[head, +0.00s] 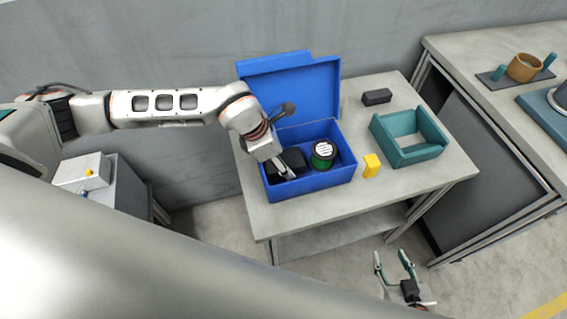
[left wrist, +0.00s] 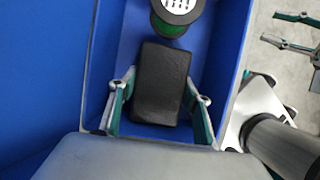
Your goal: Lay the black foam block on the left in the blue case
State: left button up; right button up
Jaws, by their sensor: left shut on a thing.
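The black foam block (head: 294,160) is inside the open blue case (head: 316,182), on the case's left side. My left gripper (head: 284,170) reaches down into the case and is shut on the block. In the left wrist view the block (left wrist: 161,85) lies between the two fingers of my left gripper (left wrist: 160,98), above or on the blue floor; I cannot tell whether it touches it. A green reel with a striped top (head: 323,153) is to the block's right in the case. My right gripper (head: 395,268) is open and empty, low in front of the table.
A second dark block (head: 377,97) lies at the back of the grey table (head: 440,170). A teal open box (head: 409,152) and a yellow block (head: 371,166) are right of the case. The raised blue lid (head: 292,92) stands behind. Another bench is at the right.

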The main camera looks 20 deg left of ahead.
pick_arm(q)
jog(key=shift+f, duration=0.7)
jog(key=shift+f, duration=0.1)
jog(key=o, duration=0.9)
jog(key=v, duration=1.2)
jog(key=shift+s, duration=0.1)
